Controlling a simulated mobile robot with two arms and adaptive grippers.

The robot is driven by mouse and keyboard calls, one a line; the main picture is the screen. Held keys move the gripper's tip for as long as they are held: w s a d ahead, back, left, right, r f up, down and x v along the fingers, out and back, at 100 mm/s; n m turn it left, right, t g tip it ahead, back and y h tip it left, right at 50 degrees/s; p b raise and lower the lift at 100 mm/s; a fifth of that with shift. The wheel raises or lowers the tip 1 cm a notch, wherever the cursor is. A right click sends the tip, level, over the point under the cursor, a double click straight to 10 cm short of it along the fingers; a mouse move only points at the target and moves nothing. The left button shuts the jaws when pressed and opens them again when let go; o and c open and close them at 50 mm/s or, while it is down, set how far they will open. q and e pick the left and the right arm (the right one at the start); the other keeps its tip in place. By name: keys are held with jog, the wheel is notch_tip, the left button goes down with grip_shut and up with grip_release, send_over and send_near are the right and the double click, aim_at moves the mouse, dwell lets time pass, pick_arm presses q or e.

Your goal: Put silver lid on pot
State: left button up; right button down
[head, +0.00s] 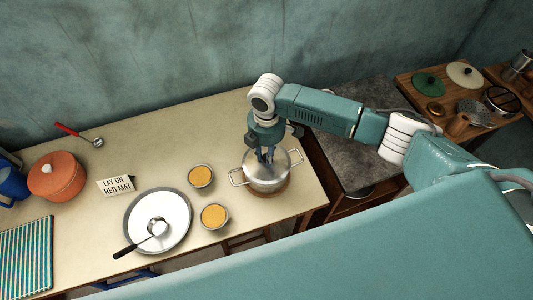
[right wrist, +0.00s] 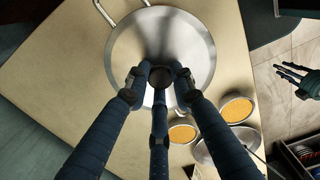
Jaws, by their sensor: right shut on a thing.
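The silver lid (right wrist: 190,35) fills the upper middle of the right wrist view, with a dark knob (right wrist: 160,77) at its centre. My right gripper (right wrist: 160,82) is shut on this knob from above. In the head view the right gripper (head: 266,155) is over the silver pot (head: 268,184), with the lid (head: 284,160) at the pot's top. I cannot tell whether the lid rests on the rim or hovers just above it. A pot handle (right wrist: 104,13) sticks out past the lid. My left gripper (right wrist: 291,75) shows at the right wrist view's right edge, empty, its fingers apart.
Two orange-filled bowls (head: 201,176) (head: 214,216) stand left of the pot. A round tray (head: 178,234) holds a ladle. An orange pot (head: 57,177), a sign (head: 116,185) and a striped mat (head: 26,256) lie further left. The table's right edge is close to the pot.

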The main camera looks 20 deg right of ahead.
jog(key=shift+f, duration=0.55)
jog(key=c, duration=1.4)
grip_release()
